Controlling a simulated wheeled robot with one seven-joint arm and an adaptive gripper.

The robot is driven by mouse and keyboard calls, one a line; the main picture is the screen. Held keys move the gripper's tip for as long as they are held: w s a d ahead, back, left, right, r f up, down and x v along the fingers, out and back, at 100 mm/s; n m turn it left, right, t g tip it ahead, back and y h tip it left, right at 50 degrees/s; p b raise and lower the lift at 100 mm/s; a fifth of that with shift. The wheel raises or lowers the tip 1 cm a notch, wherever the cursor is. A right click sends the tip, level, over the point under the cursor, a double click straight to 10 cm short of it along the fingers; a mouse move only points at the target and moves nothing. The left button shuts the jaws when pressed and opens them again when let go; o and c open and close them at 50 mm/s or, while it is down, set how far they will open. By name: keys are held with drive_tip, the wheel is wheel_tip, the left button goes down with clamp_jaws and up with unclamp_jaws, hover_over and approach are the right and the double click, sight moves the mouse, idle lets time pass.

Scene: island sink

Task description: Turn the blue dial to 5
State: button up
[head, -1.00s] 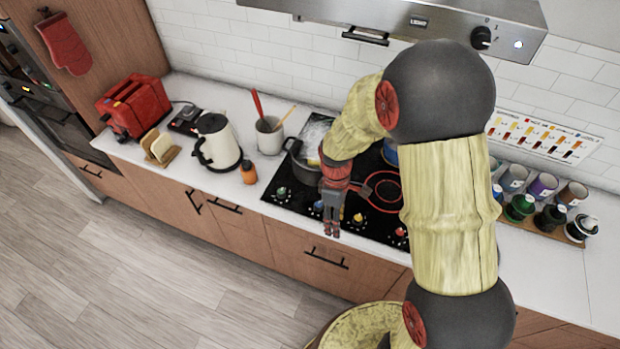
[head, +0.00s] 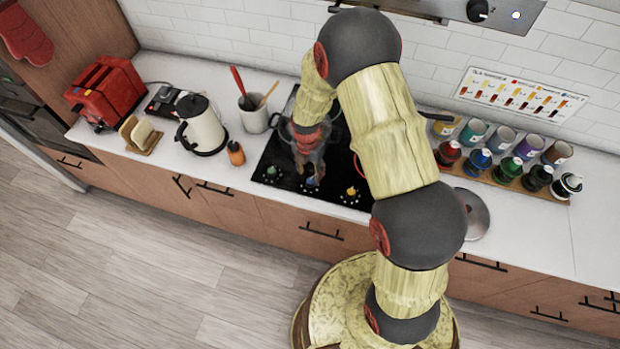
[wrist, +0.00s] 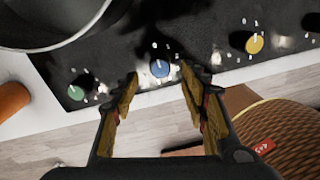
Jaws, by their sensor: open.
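The blue dial (wrist: 160,68) sits on the black cooktop's front strip, between a green dial (wrist: 76,93) and a yellow dial (wrist: 254,44) in the wrist view. It has a pale pointer line and small white marks around it; the numbers are too small to read. In the head view the blue dial (head: 310,182) is just below my gripper (head: 308,168). In the wrist view my gripper (wrist: 157,82) is open, with one finger on each side of the blue dial. I cannot tell whether the fingers touch it.
A pot (wrist: 45,20) stands on the cooktop (head: 272,160) close behind the dials. An orange bottle (head: 236,153) stands left of the cooktop. Colored bottles and cups (head: 508,170) stand at the right. A round lid (head: 476,212) lies on the counter.

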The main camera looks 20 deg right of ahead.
sight(310, 180)
drive_tip(key=shift+f, duration=2.45)
drive_tip(key=c, duration=0.3)
drive_tip(key=c, duration=0.8)
drive_tip(key=shift+c, duration=0.2)
